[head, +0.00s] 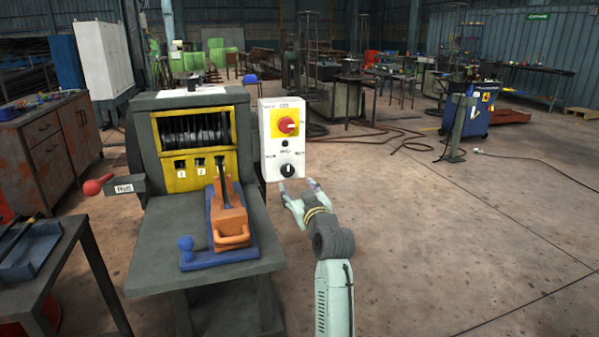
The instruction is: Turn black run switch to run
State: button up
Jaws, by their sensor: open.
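The black run switch (287,170) is a round knob low on the white control panel (271,148), at the right side of the capstan machine. A light mark on it looks close to upright; the labels beside it are too small to read. Higher on the same panel is a red rotary knob (288,126) on a yellow square. My gripper (299,184) is open and empty, just below and slightly right of the black switch in the head view. Its fingers point toward the panel. I see no contact with the switch, but the exact gap cannot be told.
The capstan machine has a yellow front frame (195,150) and a grey table (170,235). An orange block (229,215) sits on a blue base there. A red-knobbed lever (95,186) sticks out left. Open floor (450,240) lies to the right, with hoses farther back.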

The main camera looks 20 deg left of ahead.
aim_at(289, 173)
jog(key=x, duration=0.3)
jog(key=p+x, duration=0.1)
jog(key=x, duration=0.3)
jog(key=p+x, duration=0.1)
jog(key=x, duration=0.3)
jog(key=shift+w+d+f, duration=0.15)
jog(key=shift+w+f, duration=0.05)
jog(key=shift+f, duration=0.05)
jog(key=c, duration=1.1)
jog(key=shift+c, duration=0.2)
